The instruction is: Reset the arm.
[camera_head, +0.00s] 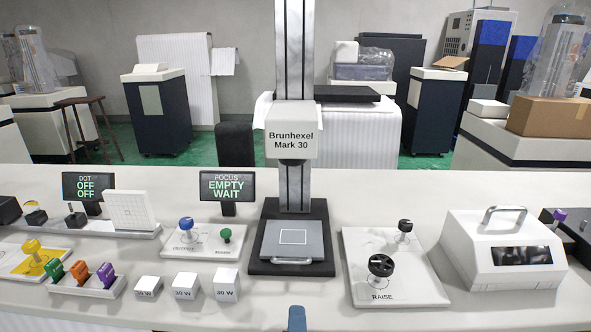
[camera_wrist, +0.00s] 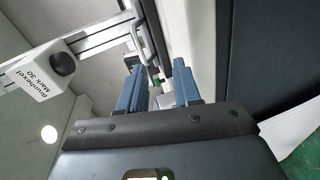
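My gripper (camera_wrist: 160,88) shows in the wrist view with its two blue fingers apart and nothing between them. In the head view only a small blue part of my arm or gripper (camera_head: 297,319) shows at the bottom edge, in front of the bench. The white bench (camera_head: 300,313) runs across the head view. The Brunhexel Mark 30 machine (camera_head: 291,140) stands on it at the middle, with a grey plate (camera_head: 292,253) on its base. The machine's labelled head also shows tilted in the wrist view (camera_wrist: 62,62).
The bench holds several white blocks (camera_head: 186,286), a rack of coloured keys (camera_head: 80,271), a knob panel (camera_head: 395,285) marked RAISE and a white handled case (camera_head: 503,265). Two displays read "DOT OFF OFF" (camera_head: 89,187) and "FOCUS EMPTY WAIT" (camera_head: 227,186). Cabinets stand behind on green floor.

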